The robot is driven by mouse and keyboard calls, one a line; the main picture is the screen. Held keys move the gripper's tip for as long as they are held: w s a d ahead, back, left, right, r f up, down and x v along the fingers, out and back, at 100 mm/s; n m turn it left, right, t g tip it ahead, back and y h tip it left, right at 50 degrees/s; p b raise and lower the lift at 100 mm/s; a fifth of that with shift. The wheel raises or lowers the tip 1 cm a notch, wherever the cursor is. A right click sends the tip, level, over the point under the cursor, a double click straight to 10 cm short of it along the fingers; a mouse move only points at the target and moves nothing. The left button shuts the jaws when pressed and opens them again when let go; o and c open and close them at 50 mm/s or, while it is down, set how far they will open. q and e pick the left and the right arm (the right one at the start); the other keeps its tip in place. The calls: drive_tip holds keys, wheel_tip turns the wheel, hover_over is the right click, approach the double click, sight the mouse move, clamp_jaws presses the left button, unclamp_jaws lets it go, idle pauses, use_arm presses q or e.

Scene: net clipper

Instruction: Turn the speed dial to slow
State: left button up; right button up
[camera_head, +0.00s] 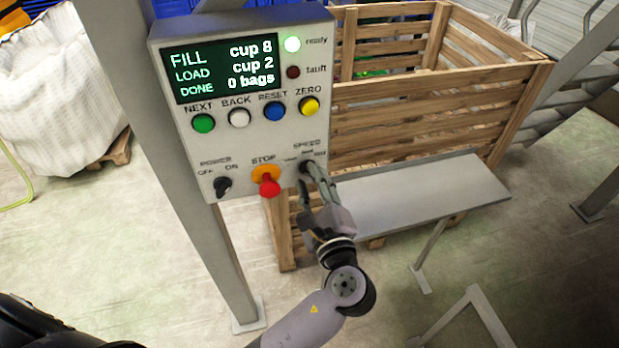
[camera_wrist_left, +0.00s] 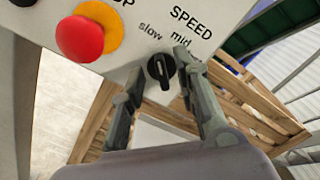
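The speed dial (camera_wrist_left: 161,70) is a black round knob with a raised bar, on the lower right of the grey control panel (camera_head: 240,140). In the left wrist view "slow" and "mid" read above it; the third label is hidden. The bar stands near upright there; I cannot tell surely which label it marks. My left gripper (camera_wrist_left: 157,72) has one finger on each side of the dial, apart, with the knob between the tips. I see no clear grip on it. My right gripper is not in view.
The red stop button (camera_head: 268,186) is just left of the dial, with the power switch (camera_head: 222,186) farther left. Coloured buttons and a screen (camera_head: 225,68) are above. A wooden crate (camera_head: 430,115) and a grey shelf (camera_head: 420,195) stand behind and right of my left arm.

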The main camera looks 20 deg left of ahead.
use_arm(q)
drive_tip(key=v, duration=1)
drive_tip(key=shift+s+d, duration=0.3)
